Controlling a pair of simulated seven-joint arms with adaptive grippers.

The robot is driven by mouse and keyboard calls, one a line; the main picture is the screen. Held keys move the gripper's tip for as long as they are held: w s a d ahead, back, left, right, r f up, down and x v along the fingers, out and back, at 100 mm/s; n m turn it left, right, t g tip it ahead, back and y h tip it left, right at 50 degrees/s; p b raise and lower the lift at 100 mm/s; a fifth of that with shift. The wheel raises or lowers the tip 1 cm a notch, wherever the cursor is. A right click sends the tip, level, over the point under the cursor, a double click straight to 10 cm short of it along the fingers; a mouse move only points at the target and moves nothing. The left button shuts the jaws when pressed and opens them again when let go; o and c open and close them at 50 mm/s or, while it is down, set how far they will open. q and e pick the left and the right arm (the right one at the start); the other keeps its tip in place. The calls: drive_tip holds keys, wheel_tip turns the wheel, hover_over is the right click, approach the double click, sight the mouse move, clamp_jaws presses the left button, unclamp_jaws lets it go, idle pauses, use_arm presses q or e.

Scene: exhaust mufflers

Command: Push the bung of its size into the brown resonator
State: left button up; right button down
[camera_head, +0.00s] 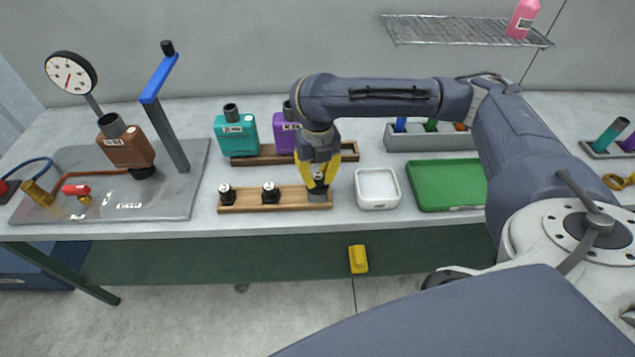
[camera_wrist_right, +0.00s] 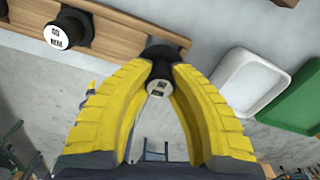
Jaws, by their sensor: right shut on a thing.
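The brown resonator (camera_head: 125,150) stands on the grey plate (camera_head: 165,205) of a fixture at the left, with its open dark neck (camera_head: 111,125) upward. Two black bungs with labelled pale tops stand in the front wooden rack: the left one (camera_head: 227,193) and the middle one (camera_head: 270,192). My right gripper (camera_head: 318,180), with yellow fingers, is shut on a third bung at the rack's right end; this bung shows between the fingers in the right wrist view (camera_wrist_right: 158,87). I cannot tell whether it still sits in its hole. My left gripper is not in view.
Teal (camera_head: 236,134) and purple (camera_head: 285,133) resonators stand in a rear wooden rack. A white tray (camera_head: 377,204) and green tray (camera_head: 448,207) lie right of the bung rack. A blue lever post (camera_head: 160,78) and gauge (camera_head: 70,73) rise beside the brown resonator.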

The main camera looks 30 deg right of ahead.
wheel_tip(320, 180, up, 16)
drive_tip(key=shift+r, duration=0.2)
idle(0.4)
idle(0.4)
drive_tip(key=m, duration=1.7)
hover_over(315, 176)
drive_tip(key=a, duration=0.2)
wheel_tip(315, 176, down, 6)
drive_tip(key=s+a+f+m, duration=0.2)
drive_tip(key=f+m, duration=0.4)
drive_tip(key=m, duration=1)
drive_tip(key=shift+s+a+m, duration=0.3)
drive_tip(key=shift+a, duration=0.3)
drive_tip(key=shift+f, duration=0.1)
